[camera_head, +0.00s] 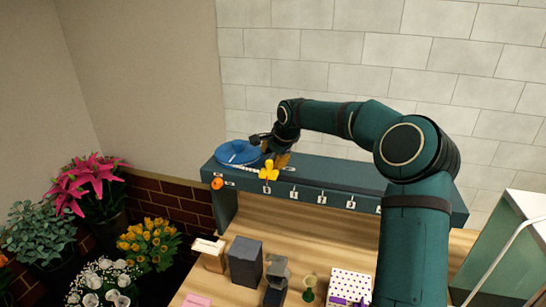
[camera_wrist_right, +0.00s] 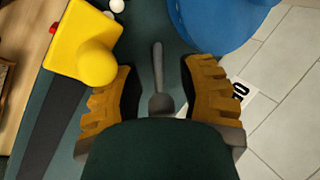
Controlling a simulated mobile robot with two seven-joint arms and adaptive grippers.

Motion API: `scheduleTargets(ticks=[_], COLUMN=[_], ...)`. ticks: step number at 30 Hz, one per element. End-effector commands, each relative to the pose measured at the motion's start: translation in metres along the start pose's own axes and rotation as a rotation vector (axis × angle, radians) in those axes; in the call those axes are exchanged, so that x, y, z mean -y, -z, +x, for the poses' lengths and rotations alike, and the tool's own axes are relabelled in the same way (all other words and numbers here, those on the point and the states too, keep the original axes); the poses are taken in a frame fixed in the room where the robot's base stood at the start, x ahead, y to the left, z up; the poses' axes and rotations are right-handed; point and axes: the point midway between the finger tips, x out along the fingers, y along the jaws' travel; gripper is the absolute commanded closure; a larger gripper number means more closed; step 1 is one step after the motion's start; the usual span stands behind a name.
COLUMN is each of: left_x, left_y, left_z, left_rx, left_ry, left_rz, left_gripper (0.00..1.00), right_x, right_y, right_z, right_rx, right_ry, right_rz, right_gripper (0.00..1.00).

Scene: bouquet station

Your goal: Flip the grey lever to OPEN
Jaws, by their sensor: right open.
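The grey lever (camera_wrist_right: 158,70) shows in the right wrist view as a slim handle on a wider rounded base, above the dark teal surface. My right gripper (camera_wrist_right: 160,84) is open, with its ochre ridged fingers on either side of the lever. No clear contact shows between the fingers and the lever. In the head view my right gripper (camera_head: 284,157) is over the teal shelf's top, right of the blue round part. I cannot make out the lever clearly there. A white label with black characters (camera_wrist_right: 240,91) is partly hidden behind the right finger. My left gripper is not in view.
The teal shelf (camera_head: 340,181) carries numbered tags. Boxes and a small goblet (camera_head: 309,287) stand on the wooden table below. Flowers stand left.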

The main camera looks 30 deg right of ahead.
Motion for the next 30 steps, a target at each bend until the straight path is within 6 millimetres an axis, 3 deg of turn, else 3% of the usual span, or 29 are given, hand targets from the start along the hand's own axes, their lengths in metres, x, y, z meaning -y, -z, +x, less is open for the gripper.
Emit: scheduleTargets(ticks=[4,5,8,22,30], left_x=[0.0,0.0,0.0,0.0001,0.0006], left_y=[0.0,0.0,0.0,-0.0001,-0.0002], left_z=[0.0,0.0,0.0,0.0003,0.0013], left_rx=[0.0,0.0,0.0,0.0,0.0], left_ry=[0.0,0.0,0.0,0.0,0.0], left_rz=[0.0,0.0,0.0,0.0,0.0], left_gripper=[0.38,0.38,0.38,0.38,0.38], right_x=[0.0,0.0,0.0,0.0004,0.006], right_y=[0.0002,0.0002,0.0002,-0.0001,-0.0044], right_z=[-0.0002,-0.0002,-0.0003,0.0005,0.0005], right_rx=[0.0,0.0,0.0,-0.009,-0.08], right_ry=[0.0,0.0,0.0,-0.012,-0.112], right_rz=[0.0,0.0,0.0,-0.006,-0.047], right_gripper=[0.61,0.65,1.0,1.0,1.0])
